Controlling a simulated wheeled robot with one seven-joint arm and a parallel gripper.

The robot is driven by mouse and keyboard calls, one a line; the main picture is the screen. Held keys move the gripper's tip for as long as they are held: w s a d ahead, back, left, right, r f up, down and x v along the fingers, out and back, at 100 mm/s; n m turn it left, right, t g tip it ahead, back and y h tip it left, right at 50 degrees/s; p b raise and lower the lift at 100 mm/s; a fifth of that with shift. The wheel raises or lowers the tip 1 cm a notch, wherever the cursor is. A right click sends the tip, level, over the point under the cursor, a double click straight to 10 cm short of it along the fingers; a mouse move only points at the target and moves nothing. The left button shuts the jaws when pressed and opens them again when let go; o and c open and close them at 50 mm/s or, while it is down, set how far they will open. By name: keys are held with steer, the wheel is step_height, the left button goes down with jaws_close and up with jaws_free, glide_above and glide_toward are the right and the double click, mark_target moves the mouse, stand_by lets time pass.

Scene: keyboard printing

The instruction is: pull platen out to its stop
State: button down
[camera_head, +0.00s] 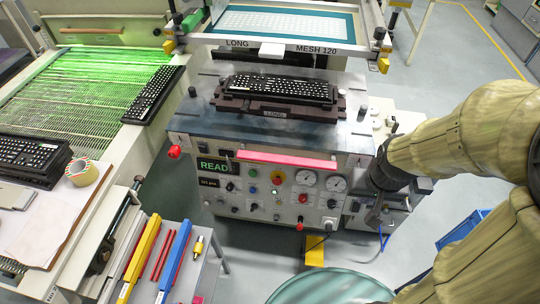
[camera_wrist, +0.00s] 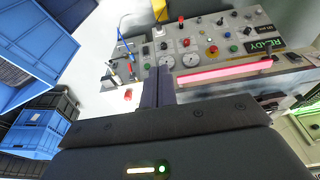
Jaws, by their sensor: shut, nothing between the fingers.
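In the wrist view my fingers (camera_wrist: 158,88) are together and empty, pointing toward the control panel. The arm hides part of the machine's right side.
The control panel (camera_head: 275,190) has gauges, knobs and a READY display. A screen frame marked MESH 120 (camera_head: 290,25) is above and behind the platen. A green-lit conveyor (camera_head: 75,100) stands left. A round greenish top (camera_head: 330,288) is in front.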

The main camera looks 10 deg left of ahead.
stand_by(0.3)
steer(key=c, duration=2.1)
jaws_free()
steer(key=o, duration=0.4)
steer(key=shift+w+f, duration=0.1)
steer(key=o, duration=0.3)
steer(key=w+a+f+n+t+b, duration=0.2)
steer(key=w+a+f+t+b, duration=0.1)
steer(key=w+a+f, duration=0.5)
step_height(320, 180, down, 3)
steer(key=w, duration=0.2)
steer(key=shift+w+a+n+b, duration=0.15)
steer(key=shift+w+n+b, duration=0.15)
steer(key=shift+w+b, duration=0.1)
steer(key=w+a+f+n+t+h+b, duration=0.35)
steer(key=a+f+n+t+b, duration=0.4)
steer(key=f, duration=0.75)
steer(key=s+a+n+t+y, duration=0.3)
steer(key=s+a+n+t, duration=0.1)
steer(key=n+t, duration=0.3)
steer(key=shift+s+a+f+n, duration=0.2)
steer(key=shift+a+n, duration=0.25)
steer(key=shift+a, duration=0.3)
steer(key=shift+y, duration=0.25)
